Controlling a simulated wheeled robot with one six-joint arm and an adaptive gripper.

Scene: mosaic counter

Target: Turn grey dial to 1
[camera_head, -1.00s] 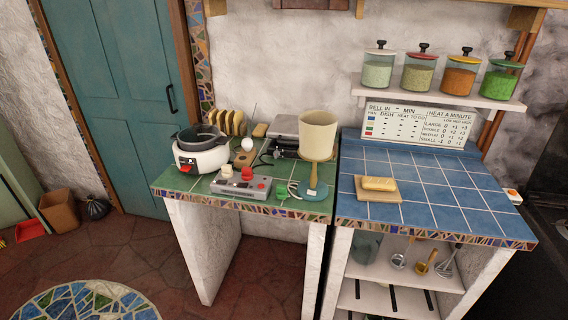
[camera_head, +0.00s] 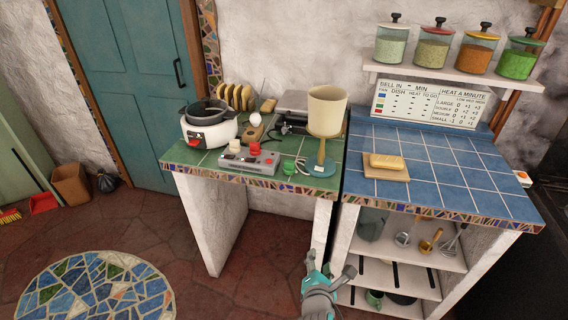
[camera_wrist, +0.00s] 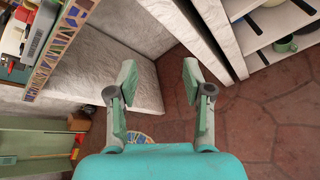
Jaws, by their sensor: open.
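I cannot make out a grey dial or any numbers for certain at this size. My gripper (camera_head: 331,266) is low in front of the counters, below the counter top and well apart from the box. In the wrist view, my gripper (camera_wrist: 159,78) is open and empty, with the floor between its fingers.
A lamp (camera_head: 326,115) stands right of the box, a white cooker (camera_head: 208,135) with a pot left of it. The blue-tiled counter (camera_head: 455,190) holds a board with a yellow block. Open shelves (camera_head: 400,270) are close to my gripper.

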